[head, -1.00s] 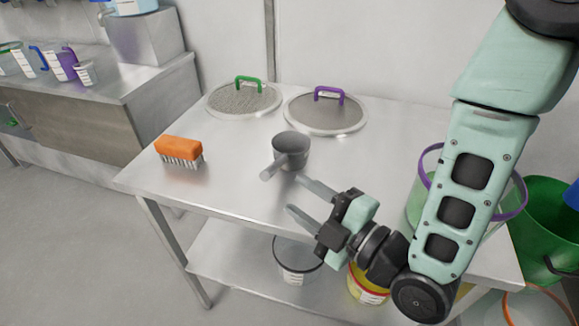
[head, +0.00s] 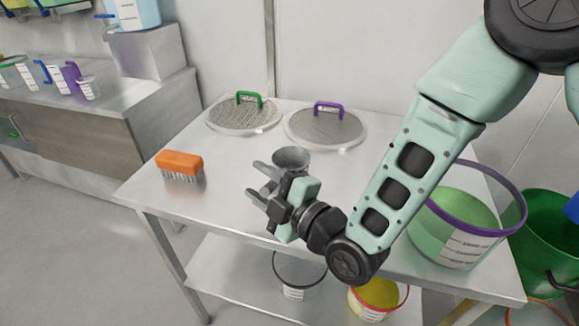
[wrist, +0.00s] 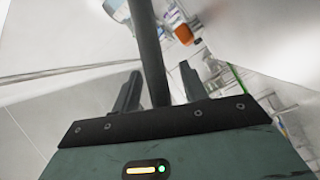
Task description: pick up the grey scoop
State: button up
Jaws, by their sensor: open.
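The grey scoop (head: 291,158) sits on the steel table, its cup showing just beyond my gripper (head: 254,179) in the head view. My gripper is open, its two fingers pointing left and straddling the area of the scoop's handle. The handle is largely hidden by the fingers and gripper body. In the wrist view my open fingers (wrist: 158,90) have a dark grey bar (wrist: 150,45) running between them, which looks like the handle. I cannot tell whether either finger touches it.
An orange brush (head: 180,164) lies to the left on the table. Two round lids, with a green handle (head: 244,116) and a purple handle (head: 325,126), lie behind. A purple-rimmed clear tub (head: 458,222) stands at the right. The table's front left is clear.

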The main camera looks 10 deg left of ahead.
jog(key=shift+a, duration=0.1)
jog(key=shift+c, duration=0.3)
grip_shut()
